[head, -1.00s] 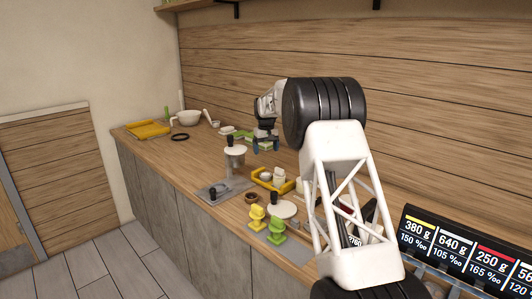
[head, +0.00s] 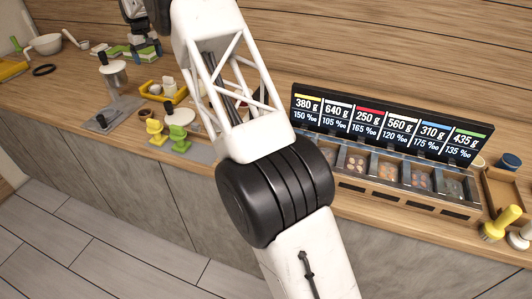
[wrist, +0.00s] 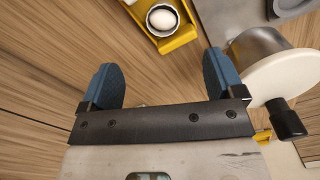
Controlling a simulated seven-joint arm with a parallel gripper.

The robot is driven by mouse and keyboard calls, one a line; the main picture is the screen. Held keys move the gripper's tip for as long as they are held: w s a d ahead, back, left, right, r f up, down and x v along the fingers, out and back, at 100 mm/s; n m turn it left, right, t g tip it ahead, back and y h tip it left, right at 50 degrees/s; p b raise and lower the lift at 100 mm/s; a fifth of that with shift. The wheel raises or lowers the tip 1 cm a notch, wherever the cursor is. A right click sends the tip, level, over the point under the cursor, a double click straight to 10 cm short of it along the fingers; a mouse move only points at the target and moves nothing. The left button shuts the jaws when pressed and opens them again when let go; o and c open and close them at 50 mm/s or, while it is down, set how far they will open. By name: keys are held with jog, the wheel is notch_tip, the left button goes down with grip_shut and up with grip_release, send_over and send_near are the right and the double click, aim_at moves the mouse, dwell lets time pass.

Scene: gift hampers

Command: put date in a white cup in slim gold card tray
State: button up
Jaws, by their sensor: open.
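My gripper (wrist: 163,78) is open and empty in the wrist view, its two blue fingers apart over bare wooden counter. In the head view it is small, at the upper left, partly hidden by my arm. A small yellow tray (wrist: 178,42) lies beyond the fingertips in the wrist view, with a round container holding a white, egg-like item (wrist: 162,18). In the head view this tray (head: 178,97) holds small white things. Another yellow tray (head: 10,71) is at the far left edge. I cannot pick out a date, or tell which tray is the slim gold card one.
A metal vessel with a white disc-shaped top (wrist: 280,78) stands close right of the fingers. Yellow (head: 155,130) and green (head: 180,139) figures stand near the counter's front. A labelled sign (head: 385,125) rises behind compartments of small items (head: 388,172). A brown tray (head: 505,190) is at right.

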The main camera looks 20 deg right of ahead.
jog(key=s+d+r+m, duration=0.1)
jog(key=s+d+r, duration=0.4)
jog(key=s, duration=0.7)
jog(key=s+d+r+m+t, duration=0.1)
jog(key=s+d+r, duration=0.35)
jog(key=s, duration=0.85)
jog(key=s+d+r, duration=0.2)
jog(key=s+r, duration=0.5)
jog(key=s, duration=0.5)
jog(key=s+d+f+m, duration=0.1)
jog(key=s+d+f, duration=0.1)
jog(key=s, duration=1.1)
jog(key=s+d+f+t, duration=0.1)
jog(key=s+f, duration=0.4)
jog(key=s, duration=0.8)
jog(key=s+d+f+m, duration=0.1)
jog(key=s+f, duration=0.3)
jog(key=s, duration=1)
jog(key=shift+d+f+m+t, duration=0.2)
jog(key=shift+d+m+t, duration=0.1)
jog(key=shift+d, duration=0.6)
